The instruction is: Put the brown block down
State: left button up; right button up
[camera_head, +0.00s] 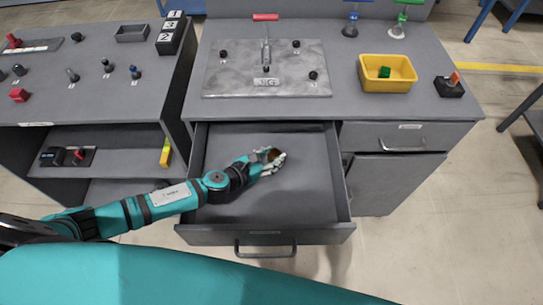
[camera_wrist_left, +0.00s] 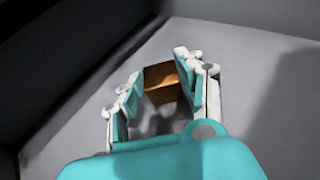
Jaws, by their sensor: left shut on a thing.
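My left gripper (camera_head: 275,160) is inside the open drawer (camera_head: 310,205), over its grey floor. It is shut on the brown block (camera_head: 270,154), which shows small and partly hidden between the fingers in the head view. In the left wrist view, the brown block (camera_wrist_left: 163,82) sits between the two white and teal fingers of the left gripper (camera_wrist_left: 160,88), and a shadow lies on the drawer floor below it. I cannot tell whether the block touches the floor. My right gripper is not in view.
The drawer is pulled out of the grey workbench (camera_head: 350,100) and its floor around the gripper is bare. On the bench are a metal plate with a red-handled clamp (camera_head: 265,75) and a yellow bin (camera_head: 372,82) holding a green block (camera_head: 384,72). A shelf unit (camera_head: 100,130) stands left.

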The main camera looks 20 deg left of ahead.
pick_arm(q)
jog(key=o, duration=1.2)
jog(key=shift+o, duration=0.2)
jog(key=shift+r, duration=0.15)
jog(key=shift+s+a, duration=0.15)
jog(key=shift+s, duration=0.15)
jog(key=v, duration=1)
jog(key=shift+s+a+b, duration=0.15)
jog(key=shift+s+b, duration=0.05)
jog(key=shift+b, duration=0.1)
jog(key=shift+s+a+r, duration=0.15)
jog(key=shift+s+r, duration=0.15)
jog(key=shift+s, duration=0.05)
